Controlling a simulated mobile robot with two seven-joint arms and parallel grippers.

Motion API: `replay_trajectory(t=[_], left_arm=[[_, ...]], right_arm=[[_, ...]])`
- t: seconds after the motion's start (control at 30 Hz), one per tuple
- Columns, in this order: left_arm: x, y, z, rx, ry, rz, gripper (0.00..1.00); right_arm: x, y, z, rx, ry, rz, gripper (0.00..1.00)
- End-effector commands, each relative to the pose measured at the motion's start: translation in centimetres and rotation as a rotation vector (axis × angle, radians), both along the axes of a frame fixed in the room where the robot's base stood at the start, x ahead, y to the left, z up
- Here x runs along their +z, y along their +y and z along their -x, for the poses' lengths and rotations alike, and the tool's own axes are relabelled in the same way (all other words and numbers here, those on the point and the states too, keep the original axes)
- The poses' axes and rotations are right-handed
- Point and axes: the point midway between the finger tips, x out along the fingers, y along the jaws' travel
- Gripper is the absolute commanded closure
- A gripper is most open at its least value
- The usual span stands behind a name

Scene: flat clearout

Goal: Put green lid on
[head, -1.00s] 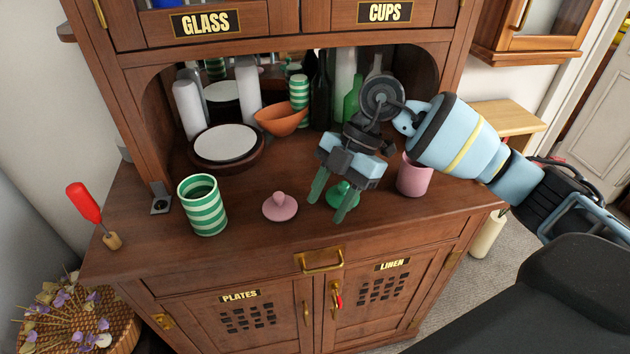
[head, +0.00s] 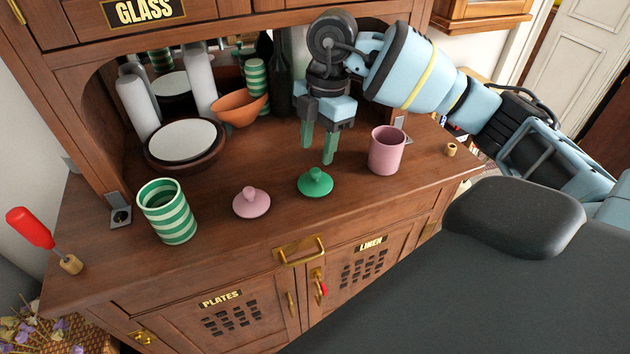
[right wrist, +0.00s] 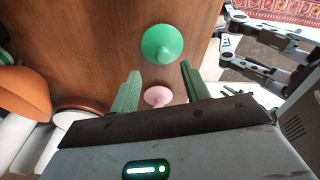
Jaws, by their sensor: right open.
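The green lid (head: 315,182) lies knob-up on the wooden counter, between the pink lid (head: 251,202) and the pink cup (head: 387,151). The green-and-white striped cup (head: 167,212) stands upright and open-topped at the left. My right gripper (head: 317,155) is open and empty, above the counter just behind the green lid. In the right wrist view the green lid (right wrist: 161,44) is ahead of the open fingers (right wrist: 160,92), not between them. The pink lid (right wrist: 158,96) shows lower down, between the fingers in the picture. My left gripper is not in the head view.
A dark tray with a white plate (head: 185,142), an orange bowl (head: 240,107), white cylinders and bottles stand in the niche behind. A red-handled screwdriver (head: 32,230) stands at the left edge. The counter's front strip is clear.

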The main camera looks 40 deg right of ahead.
Motion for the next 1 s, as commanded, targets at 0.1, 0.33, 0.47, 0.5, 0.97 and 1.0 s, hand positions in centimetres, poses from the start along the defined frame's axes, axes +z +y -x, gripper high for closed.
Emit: replay_trajectory(t=[0.1, 0.33, 0.47, 0.5, 0.97, 1.0], left_arm=[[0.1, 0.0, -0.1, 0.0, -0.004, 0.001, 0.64], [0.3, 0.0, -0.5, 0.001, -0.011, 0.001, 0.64], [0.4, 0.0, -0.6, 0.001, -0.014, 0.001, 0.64], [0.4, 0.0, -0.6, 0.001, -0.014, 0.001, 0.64], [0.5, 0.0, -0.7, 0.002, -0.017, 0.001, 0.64], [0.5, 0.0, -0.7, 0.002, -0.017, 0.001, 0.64]], right_arm=[[-1.2, 0.1, 0.3, 0.0, 0.003, 0.001, 0.54], [-4.3, 0.5, 0.6, 0.001, 0.003, -0.001, 0.54], [-5.0, 0.6, 0.6, 0.001, 0.001, -0.001, 0.54], [-5.1, 0.6, 0.6, 0.001, 0.001, -0.001, 0.54], [-5.0, 0.7, 0.6, 0.001, 0.0, -0.001, 0.9], [-5.0, 0.7, 0.6, 0.001, 0.0, -0.001, 0.96]])
